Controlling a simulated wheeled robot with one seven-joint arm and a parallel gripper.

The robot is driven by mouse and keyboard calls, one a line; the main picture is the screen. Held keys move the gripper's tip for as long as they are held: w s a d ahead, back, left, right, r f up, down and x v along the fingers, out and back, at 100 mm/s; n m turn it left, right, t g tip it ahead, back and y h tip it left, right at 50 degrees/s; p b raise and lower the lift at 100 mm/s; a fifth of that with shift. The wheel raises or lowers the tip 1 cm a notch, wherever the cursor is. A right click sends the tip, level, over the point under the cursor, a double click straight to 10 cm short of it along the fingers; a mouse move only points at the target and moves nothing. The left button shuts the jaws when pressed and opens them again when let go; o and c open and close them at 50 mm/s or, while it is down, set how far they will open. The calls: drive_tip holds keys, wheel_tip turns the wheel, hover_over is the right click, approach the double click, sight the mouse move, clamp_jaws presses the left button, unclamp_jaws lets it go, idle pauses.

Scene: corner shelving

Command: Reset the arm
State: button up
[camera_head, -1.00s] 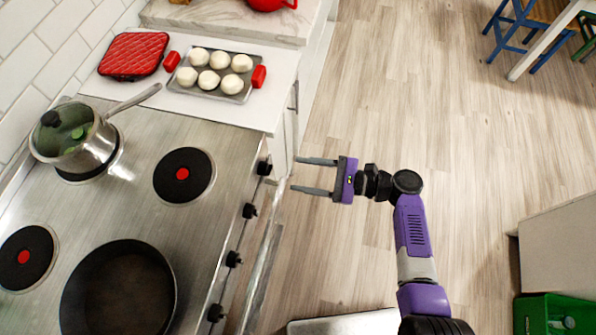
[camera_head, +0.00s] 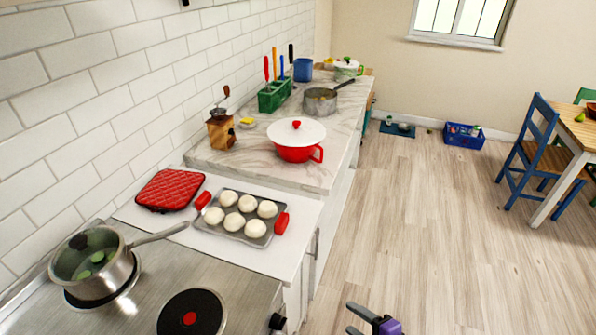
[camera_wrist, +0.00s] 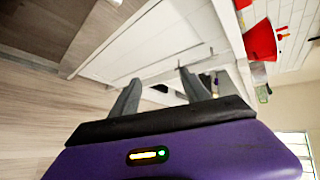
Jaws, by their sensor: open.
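My gripper (camera_head: 362,318) shows at the bottom edge of the head view, over the wooden floor to the right of the counter. Only its grey fingers and part of its purple body are in that frame; the rest of my arm is cut off. In the wrist view my gripper (camera_wrist: 160,98) has its two fingers spread apart with nothing between them. The white cabinet front (camera_wrist: 150,50) lies beyond the fingers.
The stove with a lidded steel pot (camera_head: 95,265) and the tray of buns (camera_head: 240,218) are at left. A red pot (camera_head: 297,150) stands on the marble counter. A blue chair (camera_head: 535,150) and table are at right. The floor (camera_head: 430,220) between is clear.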

drive_tip(key=s+d+r+n+t+h+b, duration=0.1)
drive_tip(key=s+d+r+n+t+h, duration=0.1)
drive_tip(key=s+d+r+n+h, duration=0.3)
drive_tip(key=s+d+n+t+h, duration=0.2)
drive_tip(key=s+d, duration=0.2)
drive_tip(key=s, duration=0.4)
drive_tip(key=s+a+r+n+b, duration=0.1)
drive_tip(key=s+r+n, duration=0.2)
drive_tip(key=s+r, duration=0.5)
drive_tip(key=s+a+r+n+t, duration=0.1)
drive_tip(key=s+r+n, duration=0.3)
drive_tip(key=s, duration=0.9)
drive_tip(key=shift+a+r+b, duration=0.4)
drive_tip(key=shift+a+r, duration=0.4)
drive_tip(key=shift+r, duration=1.1)
